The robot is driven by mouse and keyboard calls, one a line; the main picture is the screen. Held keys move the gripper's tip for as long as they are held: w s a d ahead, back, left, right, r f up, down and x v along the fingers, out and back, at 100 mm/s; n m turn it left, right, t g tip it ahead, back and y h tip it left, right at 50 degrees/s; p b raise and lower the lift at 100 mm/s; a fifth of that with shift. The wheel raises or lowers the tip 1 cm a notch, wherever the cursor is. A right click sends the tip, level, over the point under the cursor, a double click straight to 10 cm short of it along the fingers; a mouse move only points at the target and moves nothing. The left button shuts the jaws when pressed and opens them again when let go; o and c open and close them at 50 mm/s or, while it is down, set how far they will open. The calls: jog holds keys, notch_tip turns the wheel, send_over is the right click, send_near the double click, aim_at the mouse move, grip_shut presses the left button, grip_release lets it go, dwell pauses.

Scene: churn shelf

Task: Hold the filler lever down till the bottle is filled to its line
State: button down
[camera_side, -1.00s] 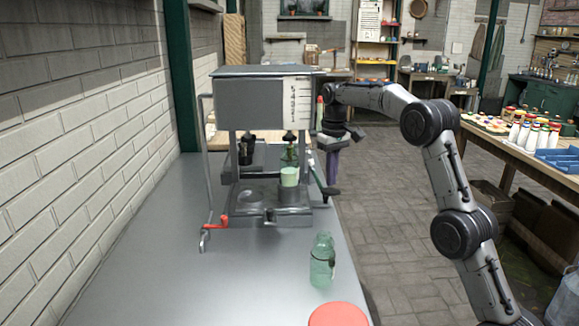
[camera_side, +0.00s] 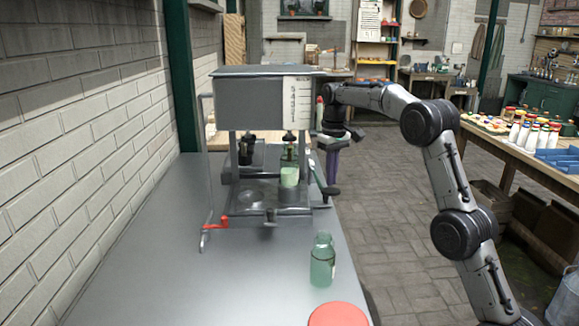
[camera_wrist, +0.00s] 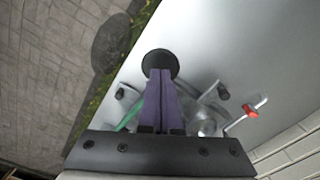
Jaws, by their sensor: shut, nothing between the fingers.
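The filler (camera_side: 248,105) is a grey tank on a frame with a number scale on its front. The bottle (camera_side: 289,176) stands upright on a dark stand under the right-hand spout, with pale green-white liquid in its lower part and clear glass above. Its line is too small to make out. The filler lever (camera_side: 318,178) slopes down to the right and ends in a black knob (camera_side: 331,191), also in the wrist view (camera_wrist: 160,63). My gripper (camera_side: 332,178) is shut and empty, pointing down with its purple fingertips (camera_wrist: 160,80) at the knob, apparently touching it.
An empty green glass bottle (camera_side: 322,262) and a red round thing (camera_side: 338,315) are on the bench (camera_side: 200,275) in front. A red-handled part (camera_side: 215,223) is at the filler's left front. The brick wall is on the left; the bench's right edge is near my gripper.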

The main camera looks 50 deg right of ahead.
aim_at(331, 190)
dwell(0.5)
jog(key=shift+f, duration=1.65)
jog(key=shift+s+f, duration=0.1)
jog(key=shift+f, duration=0.65)
jog(key=shift+a, duration=0.1)
